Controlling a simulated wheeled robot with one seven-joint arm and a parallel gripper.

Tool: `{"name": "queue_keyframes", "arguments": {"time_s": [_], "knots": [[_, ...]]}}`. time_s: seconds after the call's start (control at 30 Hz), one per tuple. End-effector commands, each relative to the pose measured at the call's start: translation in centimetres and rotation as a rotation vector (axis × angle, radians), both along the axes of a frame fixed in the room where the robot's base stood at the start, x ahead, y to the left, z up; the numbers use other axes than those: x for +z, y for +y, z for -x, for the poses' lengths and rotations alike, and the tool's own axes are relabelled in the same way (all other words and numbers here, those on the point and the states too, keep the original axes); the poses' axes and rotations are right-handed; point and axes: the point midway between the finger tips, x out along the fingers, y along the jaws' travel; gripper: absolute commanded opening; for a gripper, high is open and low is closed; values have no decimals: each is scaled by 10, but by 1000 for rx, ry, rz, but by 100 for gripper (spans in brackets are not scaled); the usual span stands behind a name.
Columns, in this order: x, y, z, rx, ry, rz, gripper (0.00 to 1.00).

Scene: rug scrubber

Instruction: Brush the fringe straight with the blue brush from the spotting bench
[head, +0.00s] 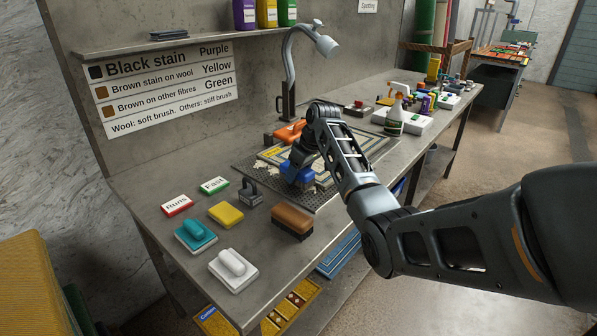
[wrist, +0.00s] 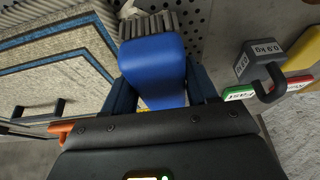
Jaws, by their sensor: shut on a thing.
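My gripper (head: 300,160) is shut on the blue brush (head: 297,173), low over the perforated board on the bench. In the wrist view the blue brush (wrist: 154,62) sits between the two fingers, with grey-tan bristles showing beyond its blue body. The rug (head: 345,148), bordered in blue and cream, lies on the board; it also shows in the wrist view (wrist: 55,75). Pale fringe tufts (head: 263,168) show at its near edge, left of the brush. My arm and gripper hide part of the rug and fringe. I cannot tell whether the bristles touch the fringe.
The perforated board (head: 250,172) lies on the grey bench (head: 150,195). In front are a weight (head: 250,192), a brown brush (head: 292,222), a yellow sponge (head: 226,215), and teal and white tools. An orange-handled tool (head: 288,132) and a lamp (head: 300,60) stand behind.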

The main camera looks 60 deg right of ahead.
Motion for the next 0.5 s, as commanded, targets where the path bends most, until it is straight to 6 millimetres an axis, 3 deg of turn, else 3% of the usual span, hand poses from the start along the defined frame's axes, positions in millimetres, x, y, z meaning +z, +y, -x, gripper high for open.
{"name": "queue_keyframes", "arguments": {"time_s": [0.5], "knots": [[-6,0,0,0,-1,0,31]]}}
